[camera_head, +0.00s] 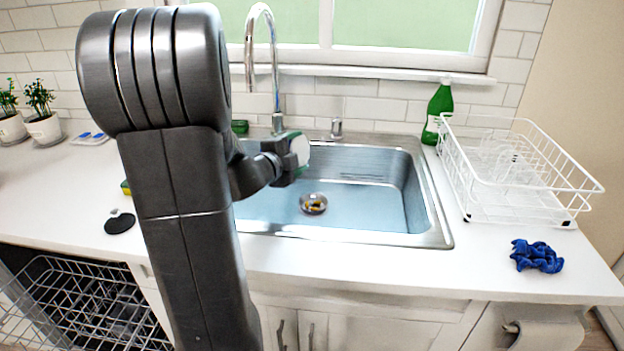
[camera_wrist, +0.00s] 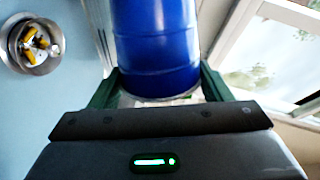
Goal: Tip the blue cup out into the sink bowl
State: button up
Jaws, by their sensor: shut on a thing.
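My gripper (camera_wrist: 158,85) is shut on the blue cup (camera_wrist: 155,45), with a green finger on each side of it. The cup runs out of the top of the wrist view, so its far end is hidden. The sink bowl (camera_head: 370,212) is in the middle of the head view, and its pale blue floor also fills the left of the wrist view (camera_wrist: 50,110). In the head view my gripper is over the back left of the bowl, mostly hidden by my arm, and I cannot make out the cup there. The cup's tilt is unclear.
The drain (camera_head: 313,204) holds yellow bits. A tall faucet (camera_head: 274,70) stands behind the bowl, close to my gripper. A green bottle (camera_head: 436,110) and white dish rack (camera_head: 520,175) stand right, a blue cloth (camera_head: 537,256) front right. Potted plants (camera_head: 42,125) stand left.

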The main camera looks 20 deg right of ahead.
jog(key=shift+s+d+m+b, duration=0.5)
jog(key=shift+m+b, duration=0.1)
jog(key=shift+b, duration=0.3)
jog(key=m+b, duration=0.1)
jog(key=b, duration=0.1)
jog(key=s+m+b, duration=0.1)
jog(key=m+b, duration=0.1)
jog(key=b, duration=0.1)
jog(key=shift+s+d+t+y+b, duration=0.15)
jog(key=shift+d+t+y+b, duration=0.15)
jog(key=shift+d+t+y, duration=0.1)
jog(key=shift+f+n+g+p, duration=0.3)
jog(key=shift+n+g+p, duration=0.15)
jog(key=shift+p, duration=0.6)
jog(key=shift+n+p, duration=0.25)
jog(key=shift+p, duration=0.05)
